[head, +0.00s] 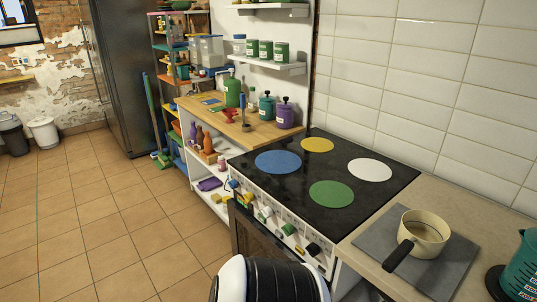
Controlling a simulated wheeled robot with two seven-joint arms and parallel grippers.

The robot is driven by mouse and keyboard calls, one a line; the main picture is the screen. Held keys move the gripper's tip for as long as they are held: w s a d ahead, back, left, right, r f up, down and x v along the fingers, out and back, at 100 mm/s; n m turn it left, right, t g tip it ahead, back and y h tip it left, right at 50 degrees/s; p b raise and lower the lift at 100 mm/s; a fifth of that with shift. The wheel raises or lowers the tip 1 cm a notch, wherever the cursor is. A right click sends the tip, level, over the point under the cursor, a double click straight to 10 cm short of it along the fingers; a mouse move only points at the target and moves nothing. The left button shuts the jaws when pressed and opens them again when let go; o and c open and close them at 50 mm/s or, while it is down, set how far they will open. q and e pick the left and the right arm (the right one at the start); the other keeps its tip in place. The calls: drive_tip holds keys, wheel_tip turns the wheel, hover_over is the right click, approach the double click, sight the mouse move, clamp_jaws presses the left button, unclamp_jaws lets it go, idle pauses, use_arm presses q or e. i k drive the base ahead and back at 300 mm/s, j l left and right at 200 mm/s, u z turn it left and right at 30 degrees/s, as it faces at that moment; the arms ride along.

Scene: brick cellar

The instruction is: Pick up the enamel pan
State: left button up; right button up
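The enamel pan (424,231) is cream-coloured with a long black handle (398,256). It stands upright on a grey mat (378,238) on the counter at the right, and its handle points toward the front left. The pan looks empty inside. Neither of my grippers shows in the head view. A black and white part at the bottom edge looks like one of my arm links; I cannot tell which arm.
A black stove top (300,160) with blue, yellow, green and white discs lies left of the pan. A teal measuring jug (522,272) stands close on the right. A wooden counter (262,133) with bottles is further back. The tiled floor (90,220) at left is clear.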

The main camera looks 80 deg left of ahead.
sight(422, 234)
drive_tip(key=u, duration=2.2)
drive_tip(key=k+l+u, duration=0.15)
drive_tip(key=l, duration=0.15)
drive_tip(key=l+u, duration=0.1)
drive_tip(key=l, duration=0.2)
drive_tip(key=k+l+u, duration=0.15)
drive_tip(key=l, duration=0.1)
